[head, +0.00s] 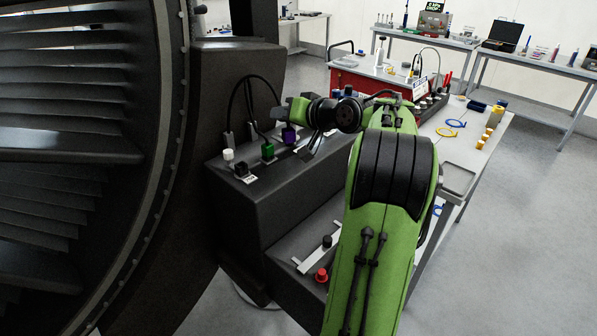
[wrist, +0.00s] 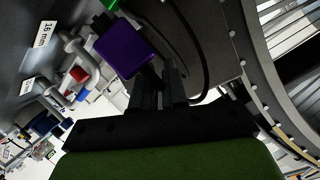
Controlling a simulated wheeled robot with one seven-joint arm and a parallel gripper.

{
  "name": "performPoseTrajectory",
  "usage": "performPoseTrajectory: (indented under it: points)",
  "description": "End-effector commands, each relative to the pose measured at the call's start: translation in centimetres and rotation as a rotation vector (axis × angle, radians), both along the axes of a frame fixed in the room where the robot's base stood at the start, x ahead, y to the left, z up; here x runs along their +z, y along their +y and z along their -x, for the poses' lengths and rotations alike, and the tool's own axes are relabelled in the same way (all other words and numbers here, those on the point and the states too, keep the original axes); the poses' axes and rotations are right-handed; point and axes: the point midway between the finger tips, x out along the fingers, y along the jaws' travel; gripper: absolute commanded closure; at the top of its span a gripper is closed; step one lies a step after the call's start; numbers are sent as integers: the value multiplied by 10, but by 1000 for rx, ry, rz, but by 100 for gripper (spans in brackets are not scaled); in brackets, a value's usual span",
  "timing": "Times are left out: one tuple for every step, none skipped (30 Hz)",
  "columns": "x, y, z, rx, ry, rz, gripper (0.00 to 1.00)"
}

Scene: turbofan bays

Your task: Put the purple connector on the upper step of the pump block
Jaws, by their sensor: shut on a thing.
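The purple connector (head: 289,134) is over the upper step of the dark pump block (head: 235,195) in the head view, just right of a green connector (head: 267,151). I cannot tell whether its base touches the step. In the wrist view the purple connector (wrist: 122,48) is large, just beyond the fingertips. My gripper (wrist: 158,82) is shut on it, by a dark part at its near end. In the head view my arm hides part of the block, and the fingertips are hard to make out.
A white connector (head: 228,156) and a black connector (head: 242,170) stand left on the upper step. Black cables arch behind them. A red connector (head: 321,275) and a black-capped one (head: 327,241) are on the lower step. The large turbofan casing (head: 165,150) rises close on the left.

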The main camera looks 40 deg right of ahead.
Motion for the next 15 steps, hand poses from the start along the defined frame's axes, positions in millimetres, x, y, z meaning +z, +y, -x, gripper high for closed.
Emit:
performPoseTrajectory:
  points:
    - [-18,1,0,2,5,-8,100]
    - [-25,1,-1,3,4,-7,100]
    - [-33,1,0,3,4,-7,100]
    - [-38,1,0,3,3,-5,100]
    - [-42,1,0,2,2,-5,100]
    - [-46,1,0,3,2,-4,100]
    - [-50,1,0,3,2,-4,100]
    - [-54,1,0,3,3,-4,100]
    - [-60,1,0,2,4,-5,100]
    - [-66,1,0,2,4,-5,100]
    - [-72,1,0,3,5,-5,100]
    - [-79,1,0,3,3,-5,100]
    - [-83,1,0,3,4,-4,100]
    - [-85,1,0,3,3,-4,100]
    - [-85,1,0,3,2,-2,100]
